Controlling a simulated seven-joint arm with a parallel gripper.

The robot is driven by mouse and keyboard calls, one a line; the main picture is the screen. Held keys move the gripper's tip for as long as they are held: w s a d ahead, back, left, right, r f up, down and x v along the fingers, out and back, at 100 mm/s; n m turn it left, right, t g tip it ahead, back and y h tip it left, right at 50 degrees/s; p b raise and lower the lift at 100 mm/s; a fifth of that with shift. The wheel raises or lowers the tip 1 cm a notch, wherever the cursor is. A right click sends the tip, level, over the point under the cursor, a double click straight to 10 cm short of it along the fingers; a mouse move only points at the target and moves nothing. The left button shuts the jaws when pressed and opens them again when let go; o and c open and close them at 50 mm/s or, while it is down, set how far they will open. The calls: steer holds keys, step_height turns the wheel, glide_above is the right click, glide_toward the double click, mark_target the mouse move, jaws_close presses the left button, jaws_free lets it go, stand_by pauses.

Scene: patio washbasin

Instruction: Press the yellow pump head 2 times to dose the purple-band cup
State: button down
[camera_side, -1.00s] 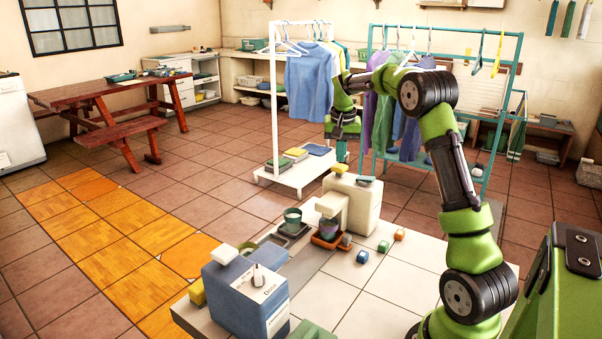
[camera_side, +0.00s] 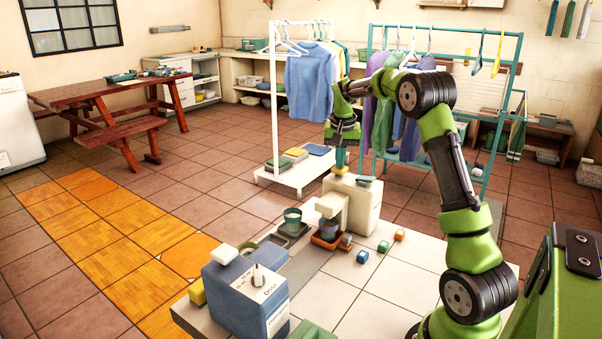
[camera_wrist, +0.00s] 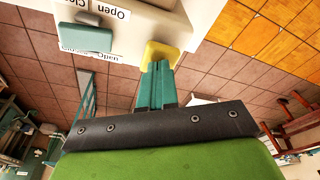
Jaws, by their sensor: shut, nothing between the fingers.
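My gripper (camera_side: 340,163) is shut, with nothing held between its teal fingers. It points down over the back of the white dispenser (camera_side: 362,208). The yellow pump head (camera_side: 340,170) shows just below the fingertips. In the wrist view the fingertips (camera_wrist: 157,68) meet the yellow pump head (camera_wrist: 165,53) and seem to touch it; the exact contact is hidden. The purple-band cup (camera_side: 329,229) stands under the dispenser's spout, in an orange-brown tray (camera_side: 329,243). How much is in the cup cannot be seen.
A green cup (camera_side: 292,216) stands on a dark tray left of the dispenser. A blue-grey dispenser (camera_side: 245,300) stands at the front. A teal tab (camera_wrist: 88,38) sits beside an "Open" label on the white dispenser.

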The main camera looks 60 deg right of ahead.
steer(key=shift+f, duration=0.45)
steer(key=shift+d+v, duration=0.2)
steer(key=shift+v, duration=1.05)
steer(key=shift+w+r, duration=0.15)
steer(key=shift+w+d+v, duration=0.1)
steer(key=shift+d+v, duration=0.05)
steer(key=shift+v, duration=0.8)
steer(key=shift+w+d+v, duration=0.1)
steer(key=shift+d+v, duration=0.1)
steer(key=shift+v, duration=0.8)
steer(key=shift+w+d+v, duration=0.1)
steer(key=shift+d+v, duration=0.05)
steer(key=shift+v, duration=0.8)
steer(key=shift+r, duration=0.15)
